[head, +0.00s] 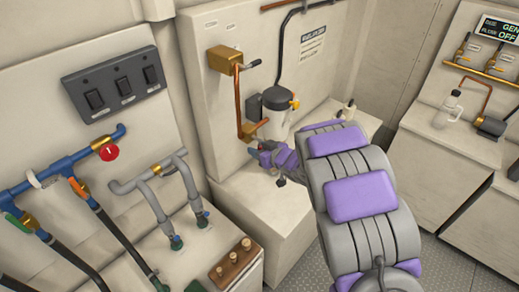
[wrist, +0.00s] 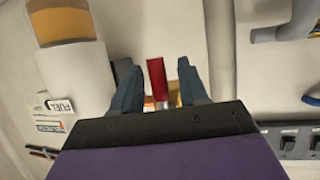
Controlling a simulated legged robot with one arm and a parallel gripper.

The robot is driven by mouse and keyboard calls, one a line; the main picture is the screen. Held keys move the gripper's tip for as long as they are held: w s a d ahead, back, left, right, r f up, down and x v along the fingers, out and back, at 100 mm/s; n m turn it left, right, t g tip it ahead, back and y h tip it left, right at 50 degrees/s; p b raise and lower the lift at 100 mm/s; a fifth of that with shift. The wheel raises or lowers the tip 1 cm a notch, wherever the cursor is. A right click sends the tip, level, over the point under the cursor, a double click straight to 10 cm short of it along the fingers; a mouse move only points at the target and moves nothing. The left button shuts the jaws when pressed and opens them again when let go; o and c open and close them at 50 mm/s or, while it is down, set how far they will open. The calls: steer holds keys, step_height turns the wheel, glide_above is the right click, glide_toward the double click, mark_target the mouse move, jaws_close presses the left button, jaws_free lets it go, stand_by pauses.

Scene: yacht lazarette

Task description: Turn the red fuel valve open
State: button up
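The red valve handle (wrist: 156,80) shows in the wrist view as a narrow upright lever, with a brass part at its lower end. My gripper (wrist: 158,82) is open, with one blue finger on each side of the handle. A gap shows between the handle and each finger. In the head view my gripper (head: 256,156) is by the wall panel, just below the brass fitting (head: 254,128) at the foot of the copper pipe. The red handle cannot be made out there; my gripper seems to hide it.
Left are blue pipes (head: 55,172) with a red round knob (head: 109,152), and a switch panel (head: 113,84).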

jaws_close()
stand_by(0.3)
steer(key=shift+d+f+b, duration=0.1)
steer(key=shift+f+b, duration=0.05)
steer(key=shift+b, duration=0.45)
steer(key=shift+w+d+r+n+t+h+b, duration=0.25)
steer(key=shift+n+t+b, duration=0.45)
steer(key=shift+b, duration=1.05)
steer(key=shift+w+d+n+t+h+b, duration=0.15)
steer(key=shift+w+n+t+b, duration=0.3)
steer(key=shift+n+b, duration=0.95)
steer(key=shift+w+d+r+n+t+h+b, duration=0.15)
steer(key=shift+w+d+n+t+b, duration=0.3)
steer(key=shift+b, duration=1.6)
steer(key=shift+s+a, duration=0.15)
steer(key=shift+s, duration=0.05)
jaws_free()
steer(key=shift+r, duration=0.15)
